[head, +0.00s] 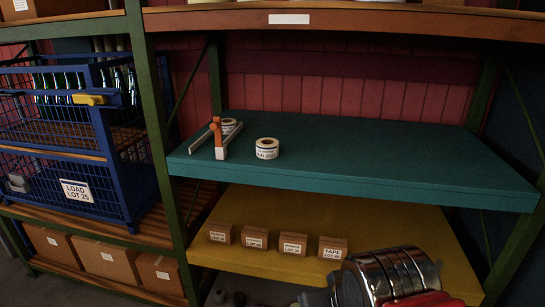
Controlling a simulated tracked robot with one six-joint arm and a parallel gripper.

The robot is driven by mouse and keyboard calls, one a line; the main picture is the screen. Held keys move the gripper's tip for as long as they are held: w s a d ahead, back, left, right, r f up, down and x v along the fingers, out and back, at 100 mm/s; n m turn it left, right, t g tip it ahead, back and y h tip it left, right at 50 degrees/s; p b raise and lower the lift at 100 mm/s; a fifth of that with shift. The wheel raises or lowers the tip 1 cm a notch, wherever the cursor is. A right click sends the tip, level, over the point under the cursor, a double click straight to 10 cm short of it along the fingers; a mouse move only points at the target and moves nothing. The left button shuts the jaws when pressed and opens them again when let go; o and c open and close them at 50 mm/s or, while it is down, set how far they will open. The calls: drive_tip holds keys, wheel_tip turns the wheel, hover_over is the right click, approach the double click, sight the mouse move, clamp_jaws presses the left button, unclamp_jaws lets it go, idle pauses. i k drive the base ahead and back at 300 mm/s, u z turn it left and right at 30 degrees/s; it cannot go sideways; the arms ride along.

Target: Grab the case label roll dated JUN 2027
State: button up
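A white label roll (267,148) with a tan top and dark centre lies flat on the teal shelf (380,160), left of its middle. Its side print seems to end in 2027, but the month is too small to read surely. A second roll (228,126) sits behind it to the left, between two grey rails and partly hidden by an orange upright piece (217,130); its date does not show. My gripper's fingers are not in view. A shiny banded metal cylinder with red parts, which may be part of my arm, shows at the lower right.
The teal shelf is bare right of the front roll. Below, a yellow shelf (400,235) holds several small labelled boxes (292,243). A blue wire cage (75,140) of bottles stands left. Green rack posts (160,140) and an upper shelf edge (350,22) bound the opening.

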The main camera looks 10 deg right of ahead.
sight(267, 148)
drive_tip(key=u, duration=0.05)
drive_tip(key=k, duration=0.95)
drive_tip(key=u, duration=0.3)
drive_tip(key=i, duration=0.6)
drive_tip(key=u, duration=0.45)
drive_tip(key=i, duration=1.5)
drive_tip(key=z, duration=0.45)
